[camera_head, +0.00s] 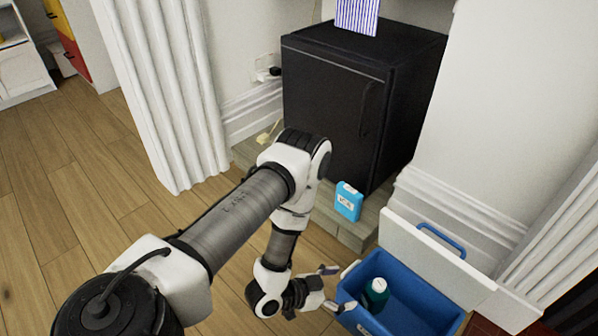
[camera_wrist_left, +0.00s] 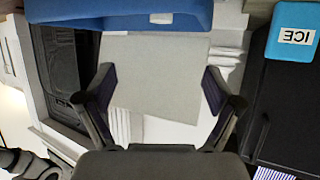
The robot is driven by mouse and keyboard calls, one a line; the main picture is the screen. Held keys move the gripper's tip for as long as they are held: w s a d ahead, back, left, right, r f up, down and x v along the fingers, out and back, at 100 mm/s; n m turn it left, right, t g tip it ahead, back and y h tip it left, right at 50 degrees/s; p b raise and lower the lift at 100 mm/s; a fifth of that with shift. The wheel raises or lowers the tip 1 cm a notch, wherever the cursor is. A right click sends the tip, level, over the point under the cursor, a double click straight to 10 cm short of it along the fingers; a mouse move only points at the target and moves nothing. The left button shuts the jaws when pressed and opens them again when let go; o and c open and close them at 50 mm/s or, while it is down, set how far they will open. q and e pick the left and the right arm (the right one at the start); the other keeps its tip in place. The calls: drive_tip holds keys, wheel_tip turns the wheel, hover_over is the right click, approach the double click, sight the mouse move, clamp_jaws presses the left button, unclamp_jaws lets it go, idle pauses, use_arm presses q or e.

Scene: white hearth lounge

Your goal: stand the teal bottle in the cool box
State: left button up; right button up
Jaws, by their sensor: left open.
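The teal bottle (camera_head: 376,296), with a white cap, is inside the blue cool box (camera_head: 425,313), near its left end. It looks upright, though its lower part is hidden by the box wall. The cool box's white lid (camera_head: 432,262) with a blue handle stands open at the back. My left gripper (camera_head: 333,288) is open and empty just left of the box, fingers pointing toward it. In the left wrist view the open fingers (camera_wrist_left: 158,85) have nothing between them, and part of the blue box (camera_wrist_left: 120,14) shows at the top. My right gripper is not seen.
A light-blue ice pack (camera_head: 349,201) stands on the stone hearth ledge (camera_head: 352,236) before a black fridge (camera_head: 335,105); it also shows in the left wrist view (camera_wrist_left: 291,31). White walls and trim close in behind the box. Wooden floor (camera_head: 75,190) is clear at left.

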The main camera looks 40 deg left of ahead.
use_arm(q)
drive_tip(key=s+a+f+n+g+y, duration=0.1)
drive_tip(key=s+a+n+g+y, duration=0.1)
drive_tip(key=s+g, duration=0.3)
drive_tip(key=s+a+f+n+g+y, duration=0.1)
drive_tip(key=s+n+g+y, duration=0.3)
drive_tip(key=s, duration=0.8)
drive_tip(key=a+g, duration=0.1)
drive_tip(key=g, duration=0.1)
drive_tip(key=shift+s+f+g, duration=0.25)
drive_tip(key=shift+s+g, duration=0.05)
drive_tip(key=shift+s, duration=0.05)
